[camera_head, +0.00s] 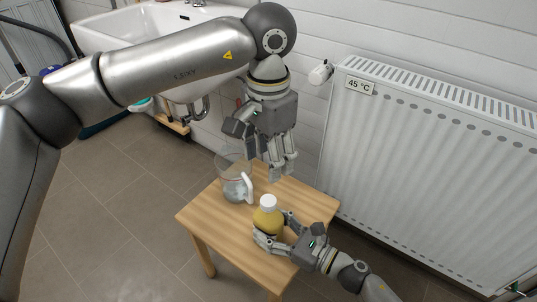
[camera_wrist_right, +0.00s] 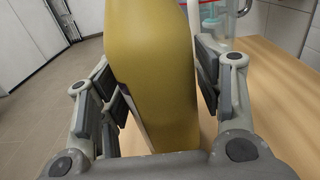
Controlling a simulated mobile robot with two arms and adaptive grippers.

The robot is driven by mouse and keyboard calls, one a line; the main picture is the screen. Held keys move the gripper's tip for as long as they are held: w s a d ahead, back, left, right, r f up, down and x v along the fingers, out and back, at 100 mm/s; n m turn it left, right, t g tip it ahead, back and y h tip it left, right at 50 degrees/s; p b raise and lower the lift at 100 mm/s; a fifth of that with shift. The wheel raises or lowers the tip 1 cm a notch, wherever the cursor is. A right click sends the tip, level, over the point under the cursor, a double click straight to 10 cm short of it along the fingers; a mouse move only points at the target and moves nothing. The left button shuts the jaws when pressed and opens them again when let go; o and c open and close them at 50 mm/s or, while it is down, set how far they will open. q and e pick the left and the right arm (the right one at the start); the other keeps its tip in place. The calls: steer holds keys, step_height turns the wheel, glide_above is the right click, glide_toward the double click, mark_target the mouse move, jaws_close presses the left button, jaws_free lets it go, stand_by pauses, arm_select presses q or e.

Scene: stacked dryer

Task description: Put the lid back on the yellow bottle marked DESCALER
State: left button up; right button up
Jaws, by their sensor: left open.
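The yellow bottle (camera_head: 266,220) is upright at the front middle of the small wooden table, with a white lid (camera_head: 268,201) on its top. I cannot tell how tightly the lid sits, and no label can be read. My right gripper (camera_head: 268,238) is low around the bottle. In the right wrist view the yellow body (camera_wrist_right: 155,70) fills the space between the fingers, with pads against both sides. My left gripper (camera_head: 282,170) is open and empty, pointing down above the table, behind and above the bottle.
A clear jug (camera_head: 235,186) with a white handle stands on the wooden table (camera_head: 210,219) left of the bottle, close to my left gripper. A white radiator (camera_head: 425,160) is on the wall at right. A sink (camera_head: 150,35) is behind. The table's right side is clear.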

steer(key=shift+o, duration=0.8)
steer(key=shift+d, duration=0.1)
steer(key=v, duration=1.2)
